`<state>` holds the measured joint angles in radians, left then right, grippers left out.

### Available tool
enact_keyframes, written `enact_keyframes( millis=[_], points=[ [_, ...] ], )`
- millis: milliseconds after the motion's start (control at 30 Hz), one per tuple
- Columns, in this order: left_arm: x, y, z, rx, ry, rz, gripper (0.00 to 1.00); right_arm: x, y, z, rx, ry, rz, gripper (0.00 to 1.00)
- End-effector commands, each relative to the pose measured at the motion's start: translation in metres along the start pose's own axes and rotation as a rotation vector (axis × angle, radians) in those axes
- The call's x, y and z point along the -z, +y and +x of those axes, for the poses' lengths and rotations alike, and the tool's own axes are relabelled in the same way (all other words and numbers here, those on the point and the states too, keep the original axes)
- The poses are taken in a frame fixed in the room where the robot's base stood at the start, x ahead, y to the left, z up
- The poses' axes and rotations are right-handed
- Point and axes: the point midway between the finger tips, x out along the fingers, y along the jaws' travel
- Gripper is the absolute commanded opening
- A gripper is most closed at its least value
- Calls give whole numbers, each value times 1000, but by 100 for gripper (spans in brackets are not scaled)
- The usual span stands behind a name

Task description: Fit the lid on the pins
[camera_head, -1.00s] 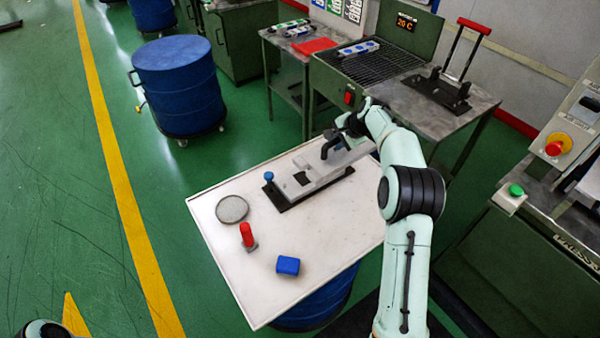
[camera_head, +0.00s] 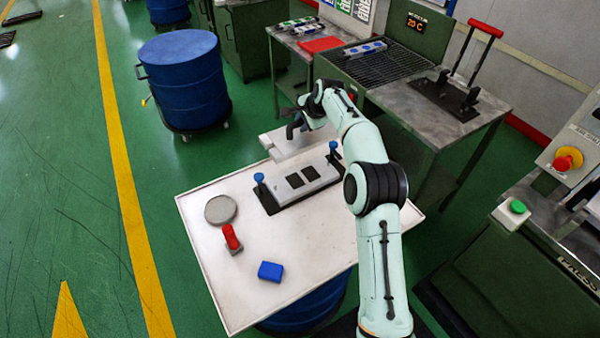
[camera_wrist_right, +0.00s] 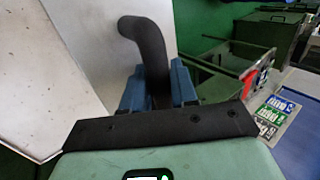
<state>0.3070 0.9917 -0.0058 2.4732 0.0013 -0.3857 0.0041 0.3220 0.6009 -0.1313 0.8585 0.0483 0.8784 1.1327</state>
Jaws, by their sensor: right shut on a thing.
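The mould base (camera_head: 305,184) lies on the white table, a grey block with two dark square cavities on a black plate. A blue-topped pin (camera_head: 258,178) stands at its left end and another blue-topped pin (camera_head: 333,146) at its right end. The lid (camera_head: 288,142), a light grey plate, is off the pins, behind the base near the table's back edge. My right gripper (camera_head: 305,114) is shut on the lid's black handle (camera_head: 292,129). The bent handle (camera_wrist_right: 150,50) shows between blue fingers in the right wrist view. My left gripper is not in view.
On the white table (camera_head: 240,285) are a grey disc (camera_head: 220,210), a red-handled tool (camera_head: 231,237) and a blue block (camera_head: 270,271). A blue drum (camera_head: 185,75) stands behind left. A bench with a grill (camera_head: 372,62) stands behind right.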

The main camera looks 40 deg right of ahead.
Motion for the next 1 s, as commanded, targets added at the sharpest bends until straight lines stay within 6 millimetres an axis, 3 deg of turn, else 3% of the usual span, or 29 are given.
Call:
enact_keyframes(
  millis=[233, 600, 1000],
  points=[
    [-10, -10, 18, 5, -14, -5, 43, 0, 32, 45, -2, 1, 0, 0],
    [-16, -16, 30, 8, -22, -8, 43, 0, 73, 108, 3, 2, 0, 0],
    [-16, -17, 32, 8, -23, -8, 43, 1, 89, 133, 4, 2, -1, 0]
  ],
)
